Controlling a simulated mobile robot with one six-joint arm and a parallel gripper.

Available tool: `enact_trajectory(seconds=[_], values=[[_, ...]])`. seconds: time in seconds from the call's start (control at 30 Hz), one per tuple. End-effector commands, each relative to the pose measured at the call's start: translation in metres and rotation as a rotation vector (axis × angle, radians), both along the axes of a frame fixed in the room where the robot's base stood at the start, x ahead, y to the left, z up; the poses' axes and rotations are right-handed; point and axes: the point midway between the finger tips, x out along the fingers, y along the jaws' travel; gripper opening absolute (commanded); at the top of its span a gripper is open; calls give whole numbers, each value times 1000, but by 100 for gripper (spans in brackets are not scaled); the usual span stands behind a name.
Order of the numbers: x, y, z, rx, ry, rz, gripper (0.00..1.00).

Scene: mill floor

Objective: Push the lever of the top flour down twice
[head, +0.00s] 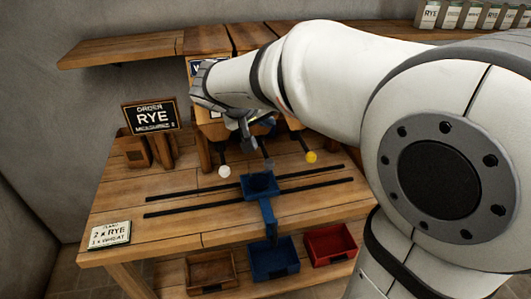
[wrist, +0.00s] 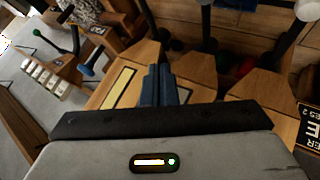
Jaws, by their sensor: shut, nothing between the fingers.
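The card (head: 110,234) on the bench's left front corner has "2 x RYE" as its top line and "1 x WHEAT" below. Levers stick out from wooden hoppers at the bench's back. One has a white knob (head: 224,171), another a yellow knob (head: 311,157). A dark rod (head: 265,150) shows between them, partly behind my gripper. My gripper (head: 243,125) is over the hoppers, its fingertips hard to make out there. In the wrist view its blue-grey fingers (wrist: 159,84) are together and empty, in front of wooden hoppers. A lever with a blue knob (wrist: 85,70) and a green-knobbed one (wrist: 37,33) show at left.
An order sign (head: 150,115) reading "RYE" stands at the bench's back left. A blue carriage (head: 262,183) sits on two dark rails. Brown (head: 211,272), blue (head: 274,259) and red (head: 329,244) bins stand below the front edge. My arm hides the right side.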

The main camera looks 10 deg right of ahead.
Motion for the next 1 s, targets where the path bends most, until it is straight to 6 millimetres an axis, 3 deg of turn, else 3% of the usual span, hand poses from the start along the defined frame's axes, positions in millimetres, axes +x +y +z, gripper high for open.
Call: enact_trajectory(seconds=[0.27, 0.7, 1.0], values=[[-1, -2, -19, -1, 2, -4, 0], [0, -2, -81, 1, 1, -4, 0], [0, -3, -88, 0, 1, -5, 0]])
